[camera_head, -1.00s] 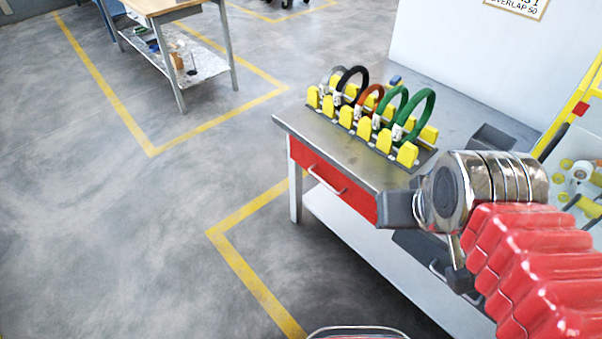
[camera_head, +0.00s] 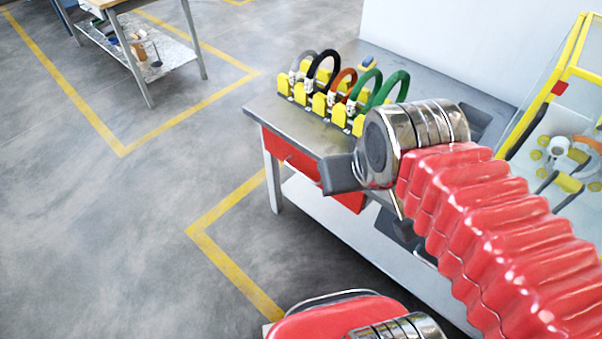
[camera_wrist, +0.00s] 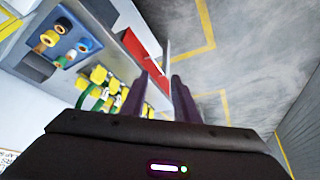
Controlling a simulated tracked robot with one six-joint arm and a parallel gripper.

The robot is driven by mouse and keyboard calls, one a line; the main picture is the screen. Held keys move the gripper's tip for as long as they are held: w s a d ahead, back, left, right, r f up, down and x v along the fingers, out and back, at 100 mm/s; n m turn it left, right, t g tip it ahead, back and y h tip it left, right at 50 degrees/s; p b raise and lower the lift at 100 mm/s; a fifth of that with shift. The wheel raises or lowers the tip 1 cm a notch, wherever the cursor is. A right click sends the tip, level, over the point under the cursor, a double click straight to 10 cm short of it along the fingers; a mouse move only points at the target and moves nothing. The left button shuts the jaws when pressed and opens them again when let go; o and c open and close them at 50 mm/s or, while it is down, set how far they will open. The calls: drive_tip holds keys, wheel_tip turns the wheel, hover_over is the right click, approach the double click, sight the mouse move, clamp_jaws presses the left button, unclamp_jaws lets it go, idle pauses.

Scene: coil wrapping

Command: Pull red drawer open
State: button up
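The red drawer (camera_head: 287,150) is under the top of the metal workbench (camera_head: 262,106) in the head view and looks shut. My gripper (camera_head: 341,174) is in front of its right part in that view and hides much of its face and handle. In the wrist view the drawer's red face (camera_wrist: 143,54) is beyond the fingers, at upper left of them. My gripper (camera_wrist: 160,92) shows there with two dark fingers apart and nothing seen between them. I cannot tell the exact gap to the drawer.
A rack of yellow holders (camera_head: 318,106) with black, orange and green coils stands on the bench. A yellow-framed machine (camera_head: 560,90) is at right. Another table (camera_head: 125,30) stands at upper left. The floor in front of the drawer is clear, with yellow lines.

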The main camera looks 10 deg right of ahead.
drive_tip(key=w+d+f+n+g, duration=0.15)
drive_tip(key=w+d+f, duration=0.25)
drive_tip(key=f, duration=1.1)
drive_tip(key=w+d+f+n, duration=0.2)
drive_tip(key=w+d+f, duration=0.15)
drive_tip(key=f, duration=1.05)
drive_tip(key=w+d+f+n+g, duration=0.15)
drive_tip(key=w+d+f, duration=0.3)
drive_tip(key=f, duration=1.05)
drive_tip(key=w+a+f+n+t+y, duration=0.2)
drive_tip(key=w+a+f+n+t, duration=0.3)
drive_tip(key=w+a+t, duration=0.1)
drive_tip(key=w+a+r+n+t+y, duration=0.2)
drive_tip(key=w+r+n+t, duration=0.3)
drive_tip(key=r, duration=0.5)
drive_tip(key=shift+w+r+t+y, duration=0.2)
drive_tip(key=shift+r+t+y, duration=0.1)
drive_tip(key=shift+t, duration=0.4)
drive_tip(key=shift+a, duration=0.15)
